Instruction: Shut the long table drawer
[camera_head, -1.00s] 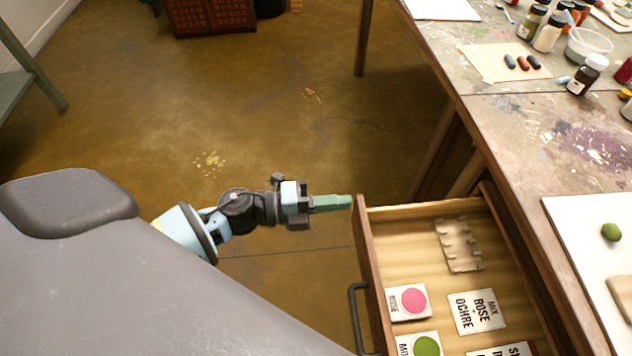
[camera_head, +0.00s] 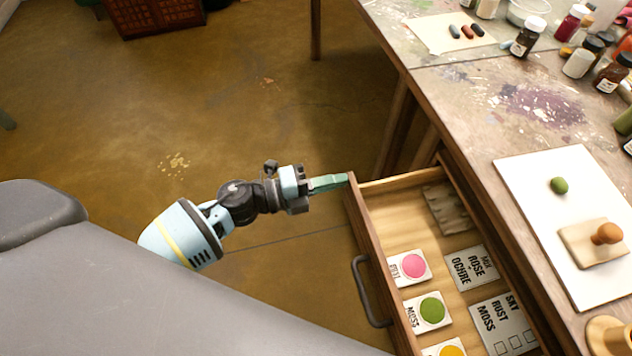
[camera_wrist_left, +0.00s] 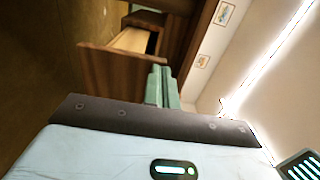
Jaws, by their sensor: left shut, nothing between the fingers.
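The long table drawer (camera_head: 362,232) stands pulled out from the paint-stained table (camera_head: 430,95), its inside open to view. It has a dark bar handle (camera_head: 362,292) on its front. My left gripper (camera_head: 346,180) is shut and empty, its green fingertips at the far end of the drawer front, touching or very near it. In the left wrist view the shut fingers (camera_wrist_left: 161,86) point toward the drawer's wooden front (camera_wrist_left: 108,75); contact cannot be told there. My right gripper is not in view.
In the drawer lie a pink-dot card (camera_head: 409,267), a green-dot card (camera_head: 428,312), printed cards and a notched wooden piece (camera_head: 448,208). On the table are a white board (camera_head: 530,210), a wooden block with a knob (camera_head: 590,248) and several jars.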

